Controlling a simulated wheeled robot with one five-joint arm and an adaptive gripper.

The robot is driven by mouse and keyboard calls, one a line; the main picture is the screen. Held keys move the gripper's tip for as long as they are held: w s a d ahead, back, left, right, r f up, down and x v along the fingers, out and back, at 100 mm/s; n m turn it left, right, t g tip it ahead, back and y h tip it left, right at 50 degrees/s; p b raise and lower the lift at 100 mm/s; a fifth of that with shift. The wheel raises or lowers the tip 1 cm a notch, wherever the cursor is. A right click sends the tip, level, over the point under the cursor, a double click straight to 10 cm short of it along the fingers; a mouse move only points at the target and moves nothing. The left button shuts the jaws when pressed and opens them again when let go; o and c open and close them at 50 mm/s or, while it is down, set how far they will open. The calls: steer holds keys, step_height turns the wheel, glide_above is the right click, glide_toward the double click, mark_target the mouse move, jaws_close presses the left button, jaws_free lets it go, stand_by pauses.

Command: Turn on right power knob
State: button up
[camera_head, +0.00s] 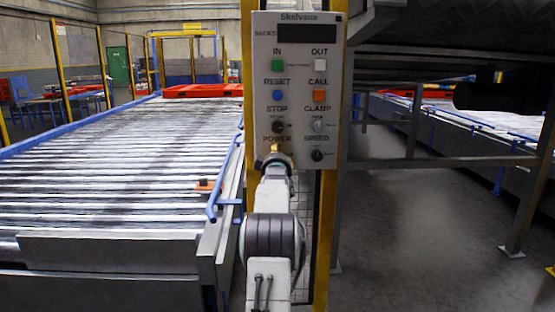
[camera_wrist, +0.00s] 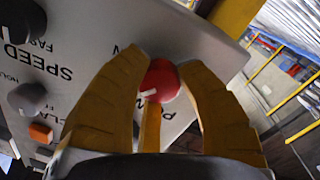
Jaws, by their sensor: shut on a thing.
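The red power knob (camera_wrist: 160,80) sits on the grey control panel (camera_head: 262,85), beside lettering that starts with "PO" in the wrist view. My gripper (camera_wrist: 162,64) has its yellow fingers closed around the knob, with a white mark showing on the knob's side. In the head view my gripper (camera_head: 274,151) is at the POWER label on the panel's lower left and hides the knob. I cannot tell from these frames which way the knob is turned.
The black SPEED knob (camera_head: 317,155) is just right of my gripper. A roller conveyor (camera_head: 110,170) with a blue rail fills the left; dark open floor (camera_head: 420,225) lies to the right.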

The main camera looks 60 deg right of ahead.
steer(key=m, duration=0.3)
steer(key=shift+w+r+m+b, duration=0.1)
steer(key=shift+r+m+b, duration=0.05)
steer(key=shift+m+b, duration=0.25)
steer(key=o, duration=1.2)
steer(key=v, duration=1.2)
steer(key=shift+r, duration=0.1)
